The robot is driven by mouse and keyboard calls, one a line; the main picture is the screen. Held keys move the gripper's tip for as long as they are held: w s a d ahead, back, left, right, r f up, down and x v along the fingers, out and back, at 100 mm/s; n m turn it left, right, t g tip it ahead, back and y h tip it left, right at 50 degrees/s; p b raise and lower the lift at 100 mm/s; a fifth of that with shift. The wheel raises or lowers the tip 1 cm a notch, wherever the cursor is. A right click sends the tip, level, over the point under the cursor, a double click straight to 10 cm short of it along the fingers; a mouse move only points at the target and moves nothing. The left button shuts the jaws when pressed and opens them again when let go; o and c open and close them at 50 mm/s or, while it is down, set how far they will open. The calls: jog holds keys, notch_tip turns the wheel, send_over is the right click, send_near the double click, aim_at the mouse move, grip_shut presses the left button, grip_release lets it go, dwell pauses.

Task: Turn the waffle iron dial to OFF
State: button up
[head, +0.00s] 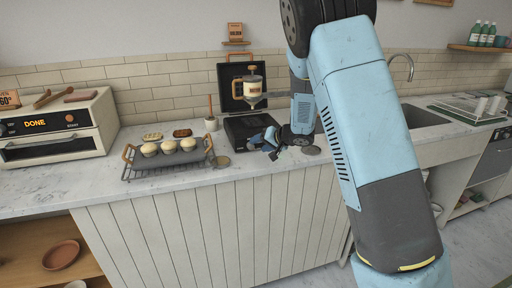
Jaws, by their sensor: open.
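The waffle iron stands on the counter in the head view, its black lid (233,100) raised at the back and its dark base (245,129) in front. A small orange-lit display shows on the base's front. I cannot make out the dial; my gripper covers the right part of the base's front. My gripper (267,145), blue and dark, is open right in front of the waffle iron, low over the counter. It looks empty. Whether its fingers touch the iron or the dial, I cannot tell.
A batter dispenser (253,88) stands by the raised lid. Left of the iron are a small pot (211,124), a rack with buns (172,169) and a toaster oven (55,146) reading DONE. A round disc (222,161) lies near the counter's front edge. A sink (422,117) is right.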

jog(key=v, duration=0.9)
jog(key=shift+s+d+r, duration=0.15)
jog(key=shift+s+d, duration=0.05)
jog(key=shift+d, duration=0.1)
jog(key=m+t, duration=0.1)
jog(key=t, duration=0.3)
send_near(252, 148)
jog(key=x, duration=0.8)
jog(key=shift+a, duration=0.1)
jog(key=shift+c, duration=0.4)
grip_shut()
